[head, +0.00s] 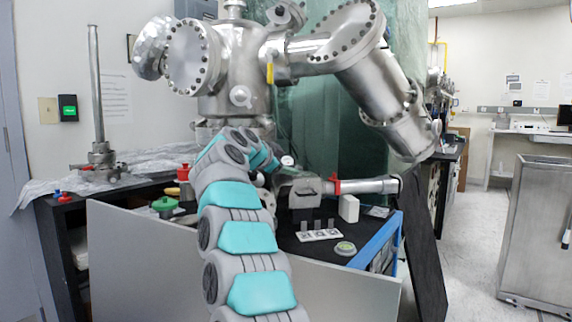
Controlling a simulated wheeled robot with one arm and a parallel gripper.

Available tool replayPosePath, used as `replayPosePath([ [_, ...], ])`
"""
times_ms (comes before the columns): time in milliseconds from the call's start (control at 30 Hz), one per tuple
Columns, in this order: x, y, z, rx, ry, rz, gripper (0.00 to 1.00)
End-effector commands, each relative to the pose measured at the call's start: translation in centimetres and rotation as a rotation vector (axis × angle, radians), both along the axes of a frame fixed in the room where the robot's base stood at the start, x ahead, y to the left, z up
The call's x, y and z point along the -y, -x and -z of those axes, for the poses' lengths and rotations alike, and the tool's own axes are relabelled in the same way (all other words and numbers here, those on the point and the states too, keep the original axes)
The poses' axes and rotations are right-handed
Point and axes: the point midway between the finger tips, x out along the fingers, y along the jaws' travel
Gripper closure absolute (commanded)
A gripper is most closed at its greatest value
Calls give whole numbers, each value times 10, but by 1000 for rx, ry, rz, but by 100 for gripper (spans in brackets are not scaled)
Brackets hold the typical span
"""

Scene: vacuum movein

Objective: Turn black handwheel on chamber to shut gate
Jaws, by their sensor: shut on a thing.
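The steel vacuum chamber (236,100) stands at the centre of the head view, with round bolted flanges. My arm reaches up from the bottom centre and bends right just below the chamber body. My gripper (273,166) is at the end of this bend, low on the chamber's front and close to a small round gauge (287,160). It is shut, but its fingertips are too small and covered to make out. The black handwheel cannot be made out clearly; my wrist covers this spot. Whether the gate is open or shut cannot be seen.
A steel tube with a red clamp (335,184) runs right from the chamber above the black bench. A white holder with small pieces (318,235) and a round green-topped item (345,248) lie there. A grey panel (140,270) fronts the bench. Open floor lies right.

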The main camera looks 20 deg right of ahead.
Motion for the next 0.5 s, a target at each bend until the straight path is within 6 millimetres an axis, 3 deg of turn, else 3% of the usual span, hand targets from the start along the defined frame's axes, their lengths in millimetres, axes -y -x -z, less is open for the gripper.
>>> replayPosePath([
  [33,1,1,-1,1,-1,2,32],
  [300,0,0,0,0,-1,1,4],
  [500,0,0,1,-1,-1,0,4],
])
